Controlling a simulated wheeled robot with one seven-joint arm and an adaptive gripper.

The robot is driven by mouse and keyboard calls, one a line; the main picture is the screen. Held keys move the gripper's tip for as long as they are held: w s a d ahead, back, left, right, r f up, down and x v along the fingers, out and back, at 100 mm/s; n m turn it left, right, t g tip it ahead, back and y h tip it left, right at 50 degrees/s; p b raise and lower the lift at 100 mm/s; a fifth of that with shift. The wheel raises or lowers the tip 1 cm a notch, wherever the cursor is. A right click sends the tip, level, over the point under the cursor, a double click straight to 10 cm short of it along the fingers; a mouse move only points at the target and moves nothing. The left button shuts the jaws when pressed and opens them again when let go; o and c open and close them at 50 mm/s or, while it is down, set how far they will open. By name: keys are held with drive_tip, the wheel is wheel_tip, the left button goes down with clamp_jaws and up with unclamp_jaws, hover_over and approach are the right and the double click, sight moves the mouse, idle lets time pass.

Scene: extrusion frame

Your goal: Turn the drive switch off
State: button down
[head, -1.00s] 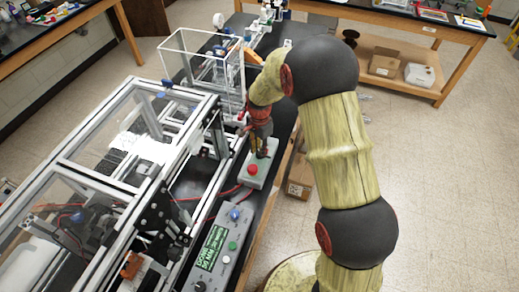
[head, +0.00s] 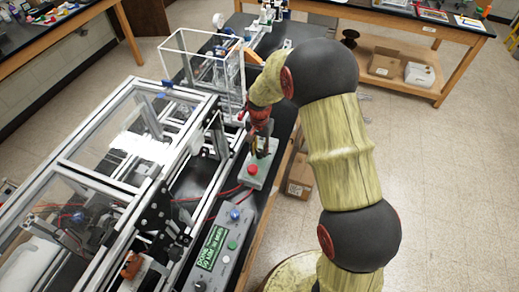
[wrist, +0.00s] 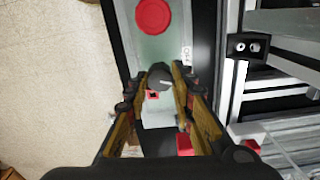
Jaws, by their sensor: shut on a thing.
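The drive switch (wrist: 159,74) is a dark round knob with a pale pointer line, in the middle of the wrist view. It sits on a pale grey-green control box (head: 254,183), with a red button (wrist: 153,15) beside it. My gripper (head: 260,153) reaches down over the far part of this box. In the wrist view its two fingers stand on either side of the knob and are shut on it. In the head view my gripper hides the knob.
A grey panel with a green display (head: 212,248) and several buttons lies nearer. The aluminium extrusion frame (head: 150,190) with clear panels stands close on the left. A clear box (head: 207,65) stands behind. Open floor lies right.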

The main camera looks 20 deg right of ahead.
sight(260, 151)
drive_tip(key=n, duration=1.2)
drive_tip(key=shift+n, duration=0.4)
idle(0.3)
drive_tip(key=c, duration=1.5)
unclamp_jaws()
drive_tip(key=shift+r, duration=0.15)
wheel_tip(260, 151, up, 12)
